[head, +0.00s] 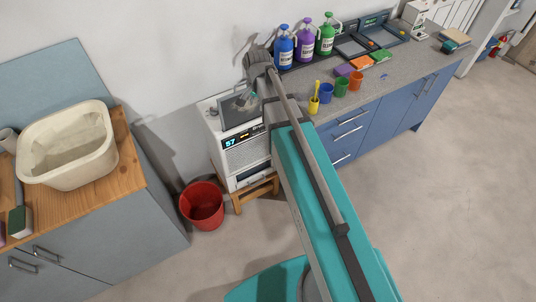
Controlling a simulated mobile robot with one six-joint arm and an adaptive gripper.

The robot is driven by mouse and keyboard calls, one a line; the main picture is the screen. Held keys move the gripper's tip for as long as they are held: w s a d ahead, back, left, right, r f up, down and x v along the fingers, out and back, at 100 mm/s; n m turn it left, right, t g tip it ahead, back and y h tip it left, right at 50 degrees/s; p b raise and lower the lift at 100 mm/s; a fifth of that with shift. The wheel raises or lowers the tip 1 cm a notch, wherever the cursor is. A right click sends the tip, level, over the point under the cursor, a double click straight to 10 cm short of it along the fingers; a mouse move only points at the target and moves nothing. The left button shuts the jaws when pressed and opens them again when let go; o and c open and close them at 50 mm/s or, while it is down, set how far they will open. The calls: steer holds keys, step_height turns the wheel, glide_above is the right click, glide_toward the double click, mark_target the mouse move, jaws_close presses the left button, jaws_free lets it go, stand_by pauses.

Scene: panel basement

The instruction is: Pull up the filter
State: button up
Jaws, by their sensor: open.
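A white appliance (240,150) with a lit display and a grilled front stands on a low wooden stand, left of the blue counter. My arm reaches over the appliance from the lower right. My gripper (246,98) is small in the head view, at or just above the dark top area. It is open, and I see nothing held in it. I cannot make out the filter clearly; the arm and gripper cover part of the appliance's top. I cannot tell whether the gripper touches anything there.
A red bucket (202,206) stands on the floor beside the appliance. A cream tub (68,145) sits on the wooden-topped cabinet at left. The counter at right holds blue (284,47), purple and green bottles, several cups and sponges. The floor at right is clear.

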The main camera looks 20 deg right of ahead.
steer(key=s+f+n+g+b, duration=0.1)
steer(key=s+f+n+b, duration=0.6)
steer(key=s, duration=0.6)
step_height(320, 180, down, 4)
steer(key=b, duration=0.2)
steer(key=shift+s+d+r+n+b, duration=0.25)
steer(key=shift+s+n+b, duration=0.1)
steer(key=shift+n, duration=0.05)
steer(key=shift+s+n, duration=0.6)
steer(key=shift+s, duration=0.45)
stand_by(0.9)
